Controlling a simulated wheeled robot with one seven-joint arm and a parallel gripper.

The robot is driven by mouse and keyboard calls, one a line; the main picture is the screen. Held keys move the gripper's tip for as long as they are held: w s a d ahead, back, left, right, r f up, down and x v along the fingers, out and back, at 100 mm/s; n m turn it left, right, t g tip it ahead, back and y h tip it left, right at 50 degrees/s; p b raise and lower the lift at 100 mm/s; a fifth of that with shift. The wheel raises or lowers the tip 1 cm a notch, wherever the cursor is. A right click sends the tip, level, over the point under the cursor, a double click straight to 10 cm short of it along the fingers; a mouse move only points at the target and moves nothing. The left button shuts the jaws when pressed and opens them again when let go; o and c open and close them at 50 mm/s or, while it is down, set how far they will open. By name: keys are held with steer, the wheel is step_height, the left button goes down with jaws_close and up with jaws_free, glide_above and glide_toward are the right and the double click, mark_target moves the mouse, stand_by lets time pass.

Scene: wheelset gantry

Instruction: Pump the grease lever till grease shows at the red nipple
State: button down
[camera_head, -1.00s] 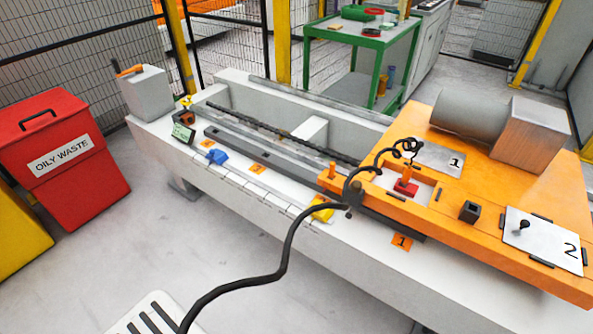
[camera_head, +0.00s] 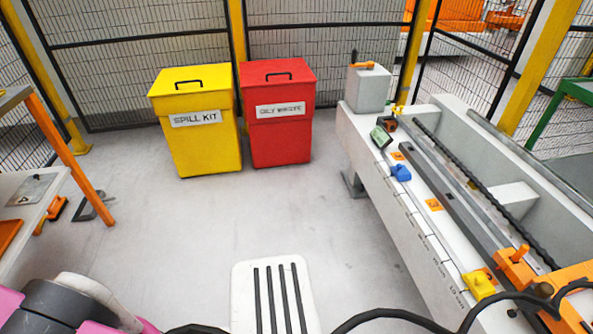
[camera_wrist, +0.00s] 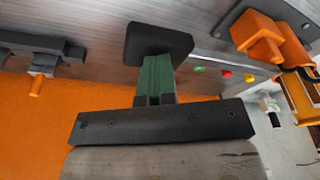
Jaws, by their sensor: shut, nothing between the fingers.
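My gripper (camera_wrist: 158,45) shows in the wrist view, with green fingers and a dark block at their end. It is shut and empty. In the wrist view a small red spot (camera_wrist: 225,74) sits between a green and a yellow one on a grey surface; I cannot tell whether it is the red nipple. In the head view a grey box (camera_head: 368,90) with an orange handle on top stands at the far end of the white gantry bed (camera_head: 395,215). I cannot tell whether that handle is the grease lever. No grease is discernible.
A yellow spill kit bin (camera_head: 198,140) and a red oily waste bin (camera_head: 277,130) stand by the mesh fence. Clear floor (camera_head: 220,215) lies before them. The gantry runs along the right. A bench (camera_head: 30,215) stands at left. A black hose (camera_head: 390,315) crosses the bottom right.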

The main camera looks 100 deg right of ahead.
steer(key=shift+w+a+v, duration=0.1)
steer(key=shift+w+v, duration=0.1)
steer(key=shift+v, duration=0.9)
steer(key=shift+w+a+v, duration=0.15)
steer(key=shift+w+v, duration=0.05)
steer(key=shift+v, duration=0.9)
steer(key=shift+w+a+v, duration=0.1)
steer(key=shift+w+v, duration=0.1)
steer(key=shift+v, duration=0.95)
steer(key=shift+r, duration=0.1)
